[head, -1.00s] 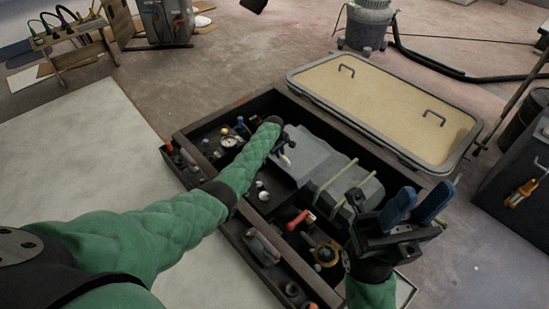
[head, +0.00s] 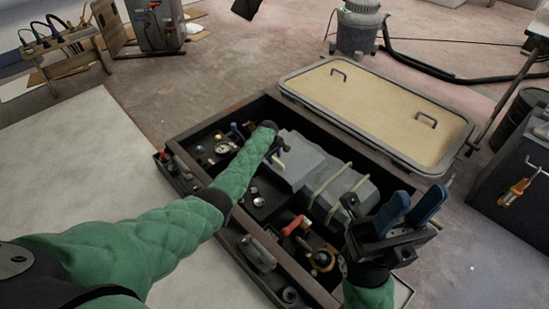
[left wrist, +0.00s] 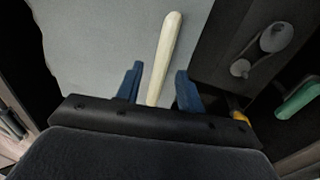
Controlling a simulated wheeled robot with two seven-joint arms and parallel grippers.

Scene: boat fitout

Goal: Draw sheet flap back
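A grey sheet (head: 305,155) covers a bulky form inside the dark open bay, with pale straps (head: 335,188) across its right part. A cream bar (left wrist: 164,55) lies on the grey surface in the left wrist view; its end (head: 279,164) also shows in the head view. My left gripper (left wrist: 159,85) is open, with the bar between its blue fingers and a gap on each side. In the head view my left gripper (head: 275,152) is at the sheet's left end, its fingers mostly hidden. My right gripper (head: 410,208) is open and empty, above the bay's right end.
The dark bay frame (head: 180,141) holds gauges, valves and a red-handled fitting (head: 294,225) left of and in front of the sheet. A tan hatch panel (head: 375,105) with two handles lies behind it. A dark cabinet (head: 515,195) stands at the right.

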